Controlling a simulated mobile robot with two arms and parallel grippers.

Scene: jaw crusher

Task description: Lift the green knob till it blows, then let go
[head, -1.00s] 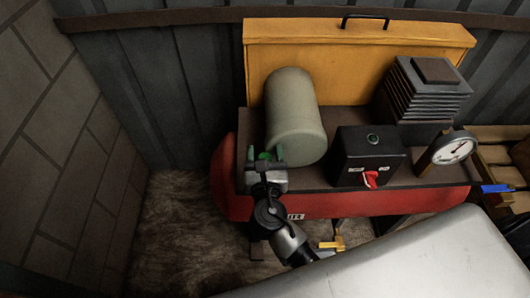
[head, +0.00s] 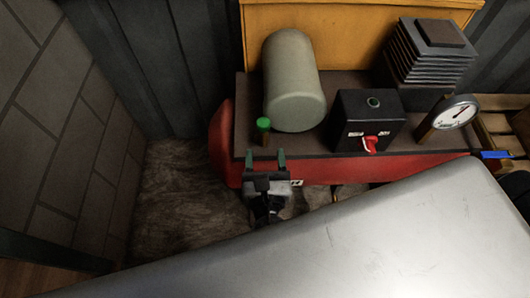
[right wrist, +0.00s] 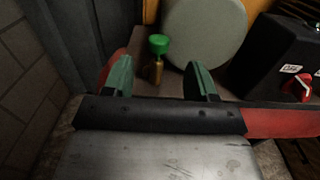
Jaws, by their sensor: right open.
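The green knob (head: 263,124) sits on top of a short brass valve stem at the front left of the compressor's dark top plate. It also shows in the right wrist view (right wrist: 159,44), upright and between the fingers as seen from behind them. My right gripper (head: 265,158) is open and empty, a little in front of the knob and apart from it. Its two green fingers also show in the right wrist view (right wrist: 160,78). My left gripper is not in view.
A grey-green cylinder (head: 292,80) stands close behind the knob. To the right are a black switch box (head: 366,118) with a red switch and a round gauge (head: 455,113). The red tank (head: 335,170) lies below the plate. A block wall (head: 60,130) stands at the left.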

